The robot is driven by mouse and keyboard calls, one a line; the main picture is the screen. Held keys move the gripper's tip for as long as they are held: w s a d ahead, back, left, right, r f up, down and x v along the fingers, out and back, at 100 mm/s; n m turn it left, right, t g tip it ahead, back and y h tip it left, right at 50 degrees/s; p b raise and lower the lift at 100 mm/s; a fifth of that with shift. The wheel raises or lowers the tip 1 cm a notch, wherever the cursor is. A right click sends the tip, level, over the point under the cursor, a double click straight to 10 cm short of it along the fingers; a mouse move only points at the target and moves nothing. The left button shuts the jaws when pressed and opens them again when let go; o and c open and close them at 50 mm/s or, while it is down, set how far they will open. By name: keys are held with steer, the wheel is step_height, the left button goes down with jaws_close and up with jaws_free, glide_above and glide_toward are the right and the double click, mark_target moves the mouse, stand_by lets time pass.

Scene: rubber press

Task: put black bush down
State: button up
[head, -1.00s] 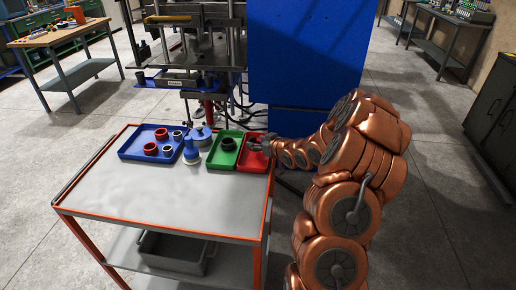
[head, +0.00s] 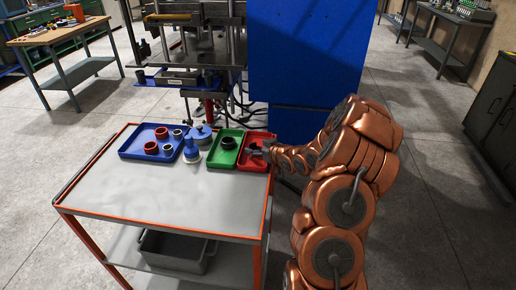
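A black bush (head: 228,143) rests in the green tray (head: 221,163) on the cart. My gripper (head: 257,151) is over the red tray (head: 246,165), to the right of the green tray and apart from the bush there. The gripper is small and dark in this view. I cannot tell whether its fingers are open or shut, or whether anything is between them.
A blue tray (head: 128,153) holds several red and grey rings. A blue-and-white bottle (head: 191,151) and a blue-grey round container (head: 201,134) stand between the trays. The front of the cart top (head: 160,200) is clear. A press and blue cabinet (head: 305,65) stand behind.

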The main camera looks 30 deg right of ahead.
steer(key=shift+s+r, duration=0.1)
steer(key=shift+r, duration=0.05)
steer(key=s+a+r+g, duration=0.1)
steer(key=s, duration=0.3)
steer(key=s+a+r+g+h+b, duration=0.1)
steer(key=s+r+g, duration=0.1)
steer(key=s, duration=0.2)
steer(key=s+a+r+g+h+b, duration=0.1)
steer(key=s, duration=0.4)
steer(key=shift+a+r+g, duration=0.2)
steer(key=shift+r+g, duration=0.1)
steer(key=shift+r, duration=0.1)
steer(key=s+a+r+g, duration=0.2)
steer(key=s+a+g, duration=0.1)
steer(key=s+a, duration=0.5)
steer(key=s+a+r+g, duration=0.3)
steer(key=s+a, duration=0.4)
steer(key=s, duration=0.7)
steer(key=s+a+r+g+y, duration=0.1)
steer(key=s+a+g, duration=0.3)
steer(key=s+a, duration=0.4)
steer(key=s+r, duration=0.1)
steer(key=s, duration=0.2)
steer(key=shift+a+r+m+g, duration=0.15)
steer(key=shift+a+m+g, duration=0.15)
steer(key=shift+m+g, duration=0.1)
